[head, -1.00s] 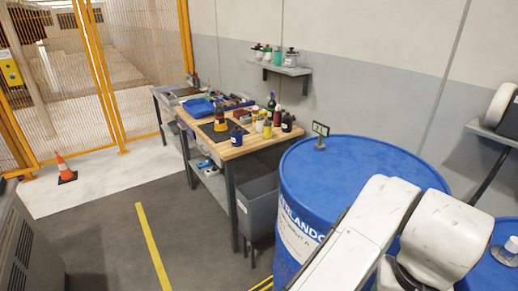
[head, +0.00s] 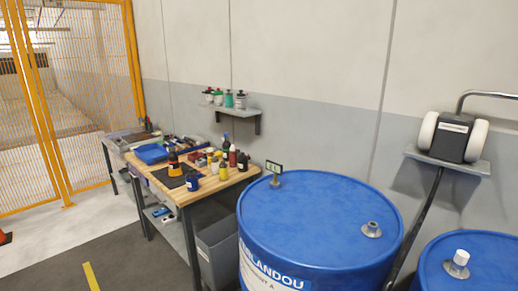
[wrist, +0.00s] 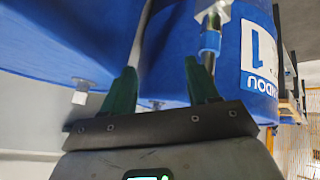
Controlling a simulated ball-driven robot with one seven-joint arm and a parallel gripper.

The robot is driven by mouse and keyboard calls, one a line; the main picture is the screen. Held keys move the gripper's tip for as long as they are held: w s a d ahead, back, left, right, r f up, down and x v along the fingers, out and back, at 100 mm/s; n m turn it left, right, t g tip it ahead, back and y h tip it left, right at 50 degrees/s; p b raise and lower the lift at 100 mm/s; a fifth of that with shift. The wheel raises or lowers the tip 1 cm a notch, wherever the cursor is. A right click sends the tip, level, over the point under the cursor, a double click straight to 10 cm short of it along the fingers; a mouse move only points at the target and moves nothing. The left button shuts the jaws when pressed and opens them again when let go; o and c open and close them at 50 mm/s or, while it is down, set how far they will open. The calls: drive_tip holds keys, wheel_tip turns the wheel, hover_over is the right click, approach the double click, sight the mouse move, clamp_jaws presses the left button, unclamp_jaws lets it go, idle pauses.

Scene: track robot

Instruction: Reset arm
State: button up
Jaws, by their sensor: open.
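My gripper (wrist: 161,75) shows in the wrist view with its two dark green fingers apart, so it is open. Nothing is seen held between the fingers. A silver fitting with a blue collar (wrist: 210,40) shows beyond the right finger; I cannot tell what it belongs to or whether it touches. My arm and gripper are not in the head view now. The large blue drum (head: 318,215) stands in the middle of the head view, with a metal bung (head: 371,230) on its lid. Blue drum surfaces fill much of the wrist view.
A second blue drum (head: 490,272) with a white-capped fitting (head: 460,259) stands at the right. A workbench (head: 220,184) with bottles and tools is left of the large drum. A wall shelf (head: 238,110) holds several bottles. Yellow mesh fencing (head: 80,75) stands at the far left; dark floor lies before it.

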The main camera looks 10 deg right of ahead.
drive_tip(key=s+a+f+n+g+y, duration=0.1)
drive_tip(key=s+a+f+y, duration=0.3)
drive_tip(key=s+a+f, duration=0.6)
drive_tip(key=s+d+f+g, duration=0.2)
drive_tip(key=s+f+g, duration=0.2)
drive_tip(key=s+f, duration=0.3)
drive_tip(key=s, duration=0.2)
drive_tip(key=shift+s+f+m, duration=0.15)
drive_tip(key=shift+s+m, duration=0.15)
drive_tip(key=shift+s, duration=0.1)
